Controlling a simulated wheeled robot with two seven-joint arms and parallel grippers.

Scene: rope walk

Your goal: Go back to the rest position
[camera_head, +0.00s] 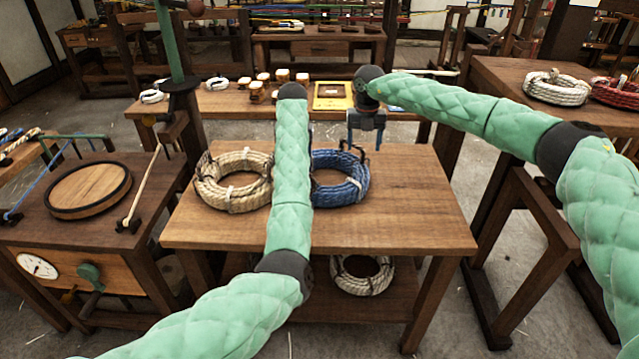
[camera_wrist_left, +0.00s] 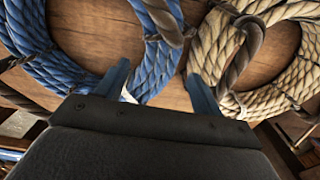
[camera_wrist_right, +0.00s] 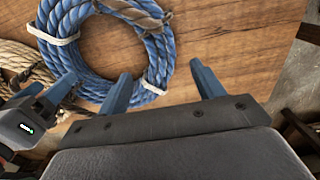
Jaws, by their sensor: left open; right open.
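A blue rope coil (camera_head: 352,190) and a beige rope coil (camera_head: 212,192) lie on the wooden table (camera_head: 400,210), the beige one to the left. My right gripper (camera_head: 366,143) is open and empty, pointing down near the blue coil's far side; its fingers (camera_wrist_right: 160,76) show below the blue coil (camera_wrist_right: 85,75) in the right wrist view. My left gripper is hidden behind its own arm in the head view. In the left wrist view its open, empty fingers (camera_wrist_left: 158,85) are above the gap between the blue coil (camera_wrist_left: 30,35) and the beige coil (camera_wrist_left: 300,45).
A pale coil (camera_head: 362,275) lies on the table's lower shelf. Behind stands a low bench with a yellow tray (camera_head: 333,96). A right-hand table holds white (camera_head: 556,88) and red (camera_head: 618,92) coils. A cabinet with a round wooden lid (camera_head: 90,188) stands left. The table's front right is clear.

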